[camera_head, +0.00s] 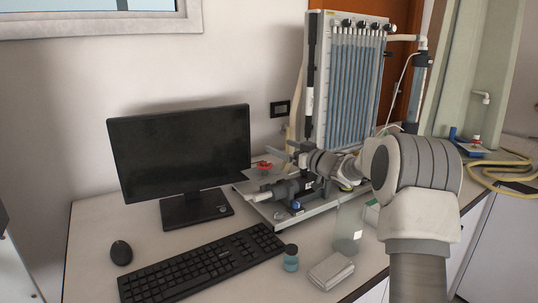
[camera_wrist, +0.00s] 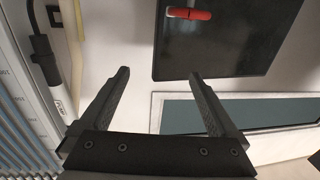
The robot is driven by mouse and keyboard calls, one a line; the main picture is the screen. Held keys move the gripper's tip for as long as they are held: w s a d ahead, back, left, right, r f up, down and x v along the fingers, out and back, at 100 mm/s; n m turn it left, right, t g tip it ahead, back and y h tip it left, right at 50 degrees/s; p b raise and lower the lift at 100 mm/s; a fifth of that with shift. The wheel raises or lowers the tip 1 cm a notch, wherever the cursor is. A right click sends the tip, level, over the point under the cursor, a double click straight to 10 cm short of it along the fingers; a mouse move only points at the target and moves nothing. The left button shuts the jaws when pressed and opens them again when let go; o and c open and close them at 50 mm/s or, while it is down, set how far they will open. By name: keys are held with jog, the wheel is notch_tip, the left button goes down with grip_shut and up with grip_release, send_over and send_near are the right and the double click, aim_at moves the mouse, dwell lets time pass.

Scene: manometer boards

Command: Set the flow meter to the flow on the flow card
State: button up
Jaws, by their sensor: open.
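My gripper (camera_wrist: 158,75) is open and empty in the wrist view, its two black fingers apart. A red handle (camera_wrist: 188,13) shows beyond the fingertips, against the dark monitor screen. I cannot make out a flow card or a flow meter reading.
The monitor (camera_head: 182,150), keyboard (camera_head: 200,265) and mouse (camera_head: 121,252) occupy the desk's left. A small blue jar (camera_head: 291,258), a grey box (camera_head: 331,271) and a clear beaker (camera_head: 348,230) stand near the front. A yellow hose (camera_head: 500,178) lies at the right.

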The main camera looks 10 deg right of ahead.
jog(key=s+d+r, duration=0.3)
jog(key=d, duration=0.1)
jog(key=shift+d+r+p, duration=0.15)
jog(key=shift+d+p, duration=0.2)
jog(key=shift+d, duration=0.05)
